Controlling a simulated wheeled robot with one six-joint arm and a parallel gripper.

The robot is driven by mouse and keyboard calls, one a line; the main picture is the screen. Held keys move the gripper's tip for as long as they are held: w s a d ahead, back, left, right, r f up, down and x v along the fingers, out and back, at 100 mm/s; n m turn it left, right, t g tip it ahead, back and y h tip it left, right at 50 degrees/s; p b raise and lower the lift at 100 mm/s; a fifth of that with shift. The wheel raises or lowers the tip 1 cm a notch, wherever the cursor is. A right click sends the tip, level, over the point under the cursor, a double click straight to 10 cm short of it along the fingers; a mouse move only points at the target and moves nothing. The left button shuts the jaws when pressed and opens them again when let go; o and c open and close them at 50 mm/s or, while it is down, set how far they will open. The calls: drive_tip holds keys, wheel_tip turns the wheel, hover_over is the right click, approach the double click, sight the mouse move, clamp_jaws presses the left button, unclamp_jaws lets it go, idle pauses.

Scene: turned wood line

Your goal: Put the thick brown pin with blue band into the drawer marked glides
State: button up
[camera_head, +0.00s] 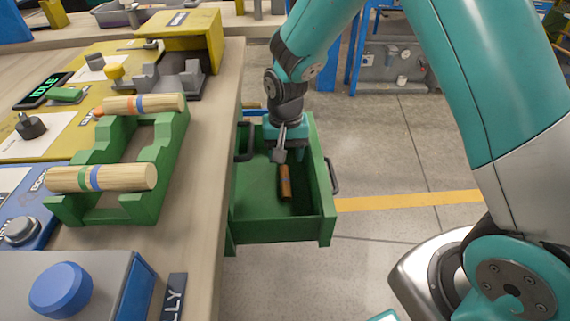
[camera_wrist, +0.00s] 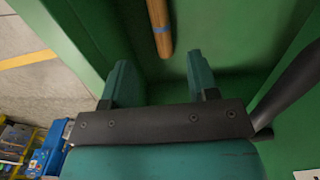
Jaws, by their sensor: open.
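The brown pin with a blue band (camera_head: 285,184) lies inside the open green drawer (camera_head: 262,229), on its floor. The pin also shows in the wrist view (camera_wrist: 159,25), just beyond the fingertips and apart from them. My gripper (camera_head: 279,156) hangs over the drawer above the pin's far end. In the wrist view my gripper (camera_wrist: 158,75) has its two fingers spread with nothing between them. The drawer's marking cannot be read in these views.
A wooden bench (camera_head: 205,165) stands left of the drawer. On it, a green rack (camera_head: 118,211) holds two pale wooden pieces with coloured bands. A yellow box (camera_head: 190,42) and a blue button box (camera_head: 85,290) stand nearby.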

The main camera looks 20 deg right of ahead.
drive_tip(key=s+a+r+n+y, duration=0.3)
drive_tip(key=s+r+n, duration=0.2)
drive_tip(key=s+r, duration=0.8)
drive_tip(key=s+a+r+n+y, duration=0.1)
drive_tip(key=s+r+n, duration=0.4)
drive_tip(key=s, duration=0.6)
wheel_tip(320, 180, up, 3)
drive_tip(key=shift+a+f+n, duration=0.15)
drive_tip(key=shift+a+n, duration=0.15)
drive_tip(key=shift+n, duration=0.1)
drive_tip(key=shift+c, duration=1.1)
drive_tip(key=shift+s, duration=0.1)
